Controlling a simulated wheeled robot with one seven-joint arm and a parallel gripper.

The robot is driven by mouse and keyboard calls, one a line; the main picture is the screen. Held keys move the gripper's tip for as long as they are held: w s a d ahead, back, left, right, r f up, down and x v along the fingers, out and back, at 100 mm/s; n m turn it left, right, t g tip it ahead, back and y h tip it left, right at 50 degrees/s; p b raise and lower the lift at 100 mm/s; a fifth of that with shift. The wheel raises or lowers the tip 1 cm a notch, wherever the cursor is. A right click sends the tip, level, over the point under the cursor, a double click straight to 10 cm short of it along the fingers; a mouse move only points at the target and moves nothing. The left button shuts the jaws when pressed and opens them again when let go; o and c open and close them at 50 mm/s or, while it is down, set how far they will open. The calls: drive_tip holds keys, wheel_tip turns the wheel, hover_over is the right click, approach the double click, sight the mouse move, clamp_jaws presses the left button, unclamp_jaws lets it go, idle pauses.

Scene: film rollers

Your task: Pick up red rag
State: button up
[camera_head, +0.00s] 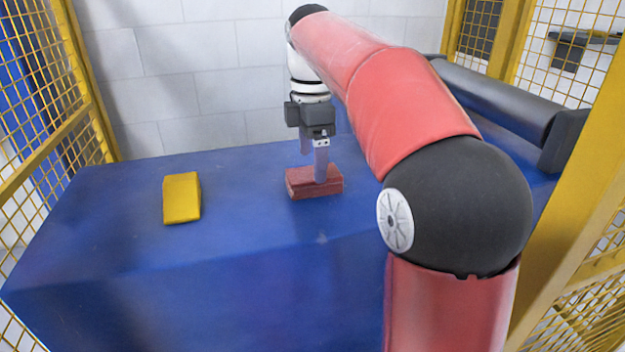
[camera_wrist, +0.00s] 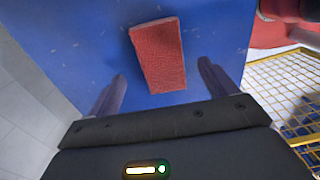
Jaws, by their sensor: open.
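The red rag (camera_head: 300,185) is a folded block lying on the blue table (camera_head: 110,240), near the middle. My gripper (camera_head: 314,165) points down at the rag, and one finger covers part of it in the head view. In the wrist view the rag (camera_wrist: 158,55) lies ahead of and between the lines of the two fingers. My gripper also shows in the wrist view (camera_wrist: 163,77), open, with nothing held. I cannot tell whether a finger touches the rag.
A yellow folded rag (camera_head: 181,198) lies on the table to the left. A dark roller (camera_head: 495,95) runs along the right side. Yellow mesh fencing (camera_head: 50,110) stands at both sides, with a pale block wall (camera_head: 215,70) behind. The table between the two rags is clear.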

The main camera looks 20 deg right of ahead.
wheel_tip(320, 180, down, 4)
drive_tip(key=shift+s+d+f+b, duration=0.1)
drive_tip(key=shift+f+b, duration=0.05)
drive_tip(key=shift+b, duration=0.15)
drive_tip(key=shift+c, duration=0.5)
drive_tip(key=c, duration=1)
